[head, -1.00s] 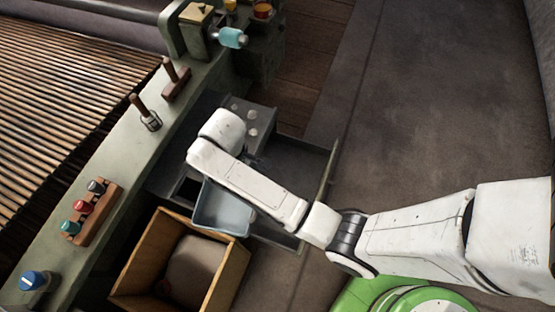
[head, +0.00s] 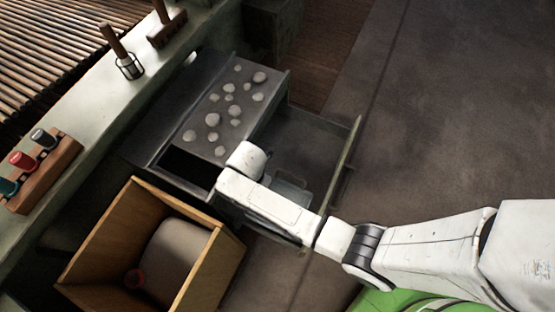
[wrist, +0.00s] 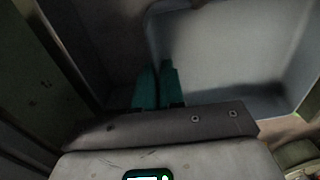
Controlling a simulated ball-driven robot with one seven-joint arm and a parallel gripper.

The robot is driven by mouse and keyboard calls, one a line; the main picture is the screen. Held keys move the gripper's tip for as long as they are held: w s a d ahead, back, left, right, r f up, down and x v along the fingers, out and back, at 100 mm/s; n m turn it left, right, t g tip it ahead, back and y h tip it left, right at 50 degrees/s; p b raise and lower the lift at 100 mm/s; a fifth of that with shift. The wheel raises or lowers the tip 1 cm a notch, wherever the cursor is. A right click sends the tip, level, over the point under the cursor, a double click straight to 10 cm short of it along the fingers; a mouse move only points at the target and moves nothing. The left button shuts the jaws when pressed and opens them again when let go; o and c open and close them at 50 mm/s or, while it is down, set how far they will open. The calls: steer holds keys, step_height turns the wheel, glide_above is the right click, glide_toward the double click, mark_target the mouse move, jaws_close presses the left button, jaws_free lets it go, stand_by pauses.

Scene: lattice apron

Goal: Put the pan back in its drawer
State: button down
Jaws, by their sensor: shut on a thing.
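The pan, blue-grey and rectangular, fills the upper right of the wrist view (wrist: 235,55). In the head view a small part of the pan (head: 291,185) shows beyond my forearm, within the outline of the open drawer (head: 312,135). My gripper (wrist: 159,75) has teal fingers closed together on the pan's near left edge. The fingers are hidden under my arm in the head view. I cannot tell whether the pan touches the drawer floor.
An open wooden box (head: 210,275) with a rounded grey thing (head: 176,255) stands left of the drawer. A dark top with several pale stones (head: 213,119) lies behind it. Floor at right is clear.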

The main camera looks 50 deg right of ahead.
step_height(320, 180, down, 10)
steer(key=b, duration=0.4)
steer(key=shift+f, duration=0.2)
steer(key=c, duration=1.2)
jaws_free()
steer(key=shift+c, duration=0.2)
step_height(320, 180, up, 12)
steer(key=p, duration=0.4)
steer(key=shift+w+r+p, duration=0.2)
steer(key=shift+p, duration=0.2)
steer(key=shift+a, duration=0.1)
